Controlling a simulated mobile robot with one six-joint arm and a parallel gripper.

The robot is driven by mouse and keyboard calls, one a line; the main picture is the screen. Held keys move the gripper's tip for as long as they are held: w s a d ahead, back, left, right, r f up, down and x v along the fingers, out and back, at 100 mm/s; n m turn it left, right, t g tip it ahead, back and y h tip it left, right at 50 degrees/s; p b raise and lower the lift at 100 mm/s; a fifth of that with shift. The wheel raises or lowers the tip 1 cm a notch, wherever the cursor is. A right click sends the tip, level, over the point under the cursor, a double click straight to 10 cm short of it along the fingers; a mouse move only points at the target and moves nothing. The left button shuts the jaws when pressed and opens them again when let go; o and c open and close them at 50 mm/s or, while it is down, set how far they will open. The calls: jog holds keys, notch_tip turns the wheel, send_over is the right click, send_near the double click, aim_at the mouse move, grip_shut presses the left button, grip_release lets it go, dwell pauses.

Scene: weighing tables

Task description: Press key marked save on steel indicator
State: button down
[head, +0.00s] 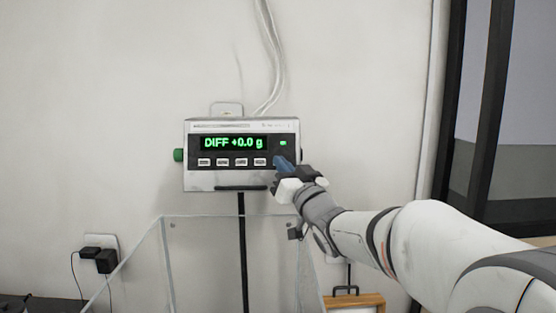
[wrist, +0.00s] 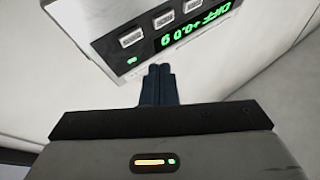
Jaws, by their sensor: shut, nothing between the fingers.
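The steel indicator (head: 230,183) is on the wall in the middle of the head view, with a green display reading "DIFF +0.0 g". A row of several small white keys (head: 222,162) runs below the display; their labels are too small to read. My gripper (head: 283,163) is shut and empty, its blue fingers in front of the right end of the panel, partly hiding it there. In the wrist view the indicator (wrist: 105,30) appears turned around, and the shut fingertips (wrist: 159,70) are at its edge near a small green light. I cannot tell whether they touch it.
A clear-walled enclosure (head: 165,265) stands below the indicator. A black post (head: 243,250) runs down from it. Cables (head: 272,60) rise up the wall. A wall socket with plugs (head: 100,255) is at lower left, a wooden box (head: 355,302) at lower right, and a dark frame (head: 488,110) at right.

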jog(key=shift+w+f+b, duration=0.2)
jog(key=shift+w+b, duration=0.05)
jog(key=shift+w, duration=0.45)
jog(key=shift+w+f+b, duration=0.2)
jog(key=shift+w+b, duration=0.05)
jog(key=shift+w, duration=0.4)
dwell(1.1)
jog(key=shift+w+f+b, duration=0.1)
jog(key=shift+w+b, duration=0.25)
jog(key=shift+w, duration=0.05)
jog(key=shift+w+f, duration=0.1)
jog(key=shift+w, duration=0.25)
dwell(0.5)
jog(key=shift+s+b, duration=0.2)
jog(key=shift+b, duration=0.15)
jog(key=shift+s+r, duration=0.2)
jog(key=shift+s, duration=0.4)
jog(key=shift+b, duration=0.3)
